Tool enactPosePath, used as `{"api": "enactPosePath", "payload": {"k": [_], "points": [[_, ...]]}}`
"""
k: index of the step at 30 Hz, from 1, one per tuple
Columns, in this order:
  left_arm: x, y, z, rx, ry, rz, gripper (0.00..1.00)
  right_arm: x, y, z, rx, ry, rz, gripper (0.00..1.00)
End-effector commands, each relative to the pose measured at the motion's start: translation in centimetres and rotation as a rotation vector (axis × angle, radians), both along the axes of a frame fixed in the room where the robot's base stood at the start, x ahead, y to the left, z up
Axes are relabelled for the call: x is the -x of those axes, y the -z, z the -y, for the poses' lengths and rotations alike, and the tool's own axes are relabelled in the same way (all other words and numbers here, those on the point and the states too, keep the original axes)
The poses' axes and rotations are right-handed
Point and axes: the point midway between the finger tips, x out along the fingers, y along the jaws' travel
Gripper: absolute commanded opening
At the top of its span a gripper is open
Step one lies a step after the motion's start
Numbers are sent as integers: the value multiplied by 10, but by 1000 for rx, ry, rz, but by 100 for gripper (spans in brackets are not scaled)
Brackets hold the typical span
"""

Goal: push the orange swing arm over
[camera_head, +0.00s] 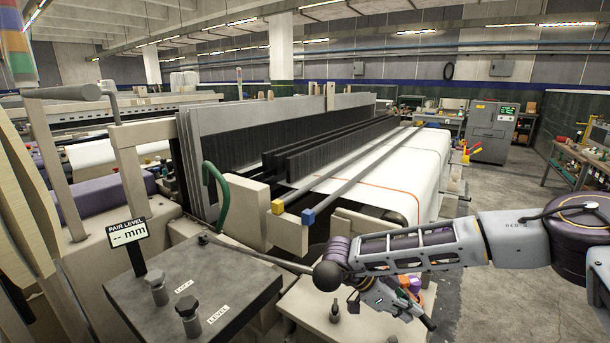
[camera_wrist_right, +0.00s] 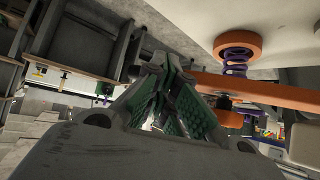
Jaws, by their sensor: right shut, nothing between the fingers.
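The orange swing arm (camera_wrist_right: 272,94) shows in the right wrist view as a flat bar running from behind the fingers to the right edge. An orange disc (camera_wrist_right: 238,42) on a purple spring stands by it. In the head view only a small orange part (camera_head: 414,284) shows beside my right gripper (camera_head: 424,318), which partly hides it. The right gripper's green-padded fingers are shut and empty, also in the right wrist view (camera_wrist_right: 163,68). They overlap the bar's left end there; I cannot tell whether they touch it. My left gripper is not in view.
A black ball knob on a lever (camera_head: 327,276) is close to my right wrist. A dark control panel (camera_head: 190,290) with LOCK and LEVEL knobs is at the lower left. The loom's white cloth (camera_head: 400,170) lies behind. Bare floor (camera_head: 470,310) is at the lower right.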

Motion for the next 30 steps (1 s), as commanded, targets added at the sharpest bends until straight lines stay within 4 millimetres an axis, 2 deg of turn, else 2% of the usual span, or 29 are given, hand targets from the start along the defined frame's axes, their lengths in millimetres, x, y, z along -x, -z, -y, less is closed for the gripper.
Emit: {"api": "enactPosePath", "payload": {"k": [30], "points": [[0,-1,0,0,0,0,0,-9,0,16,0,0,0,0]]}}
